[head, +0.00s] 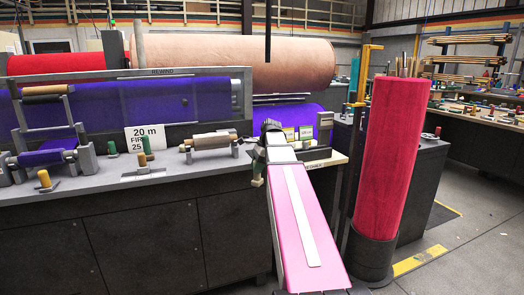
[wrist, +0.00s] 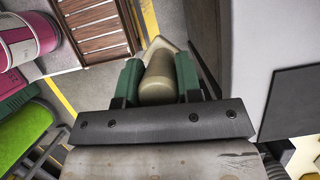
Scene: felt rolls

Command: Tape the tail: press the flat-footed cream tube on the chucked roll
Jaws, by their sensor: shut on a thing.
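My gripper (wrist: 160,80) is shut on a cream tube (wrist: 158,82), held between two green jaw pads in the wrist view. A wider, pale angular end, likely its flat foot, shows beyond the pads. In the head view my gripper (head: 259,166) hangs in front of the bench's right end, with the cream end low and small. A small tan roll (head: 210,141) lies between grey end mounts on the bench, left of my gripper and apart from it. A short purple roll (head: 47,157) sits in a grey stand at the far left. I cannot tell which is the chucked roll.
Large purple felt (head: 180,100) runs behind. In the wrist view a slatted wooden pallet (wrist: 95,27) lies on the floor.

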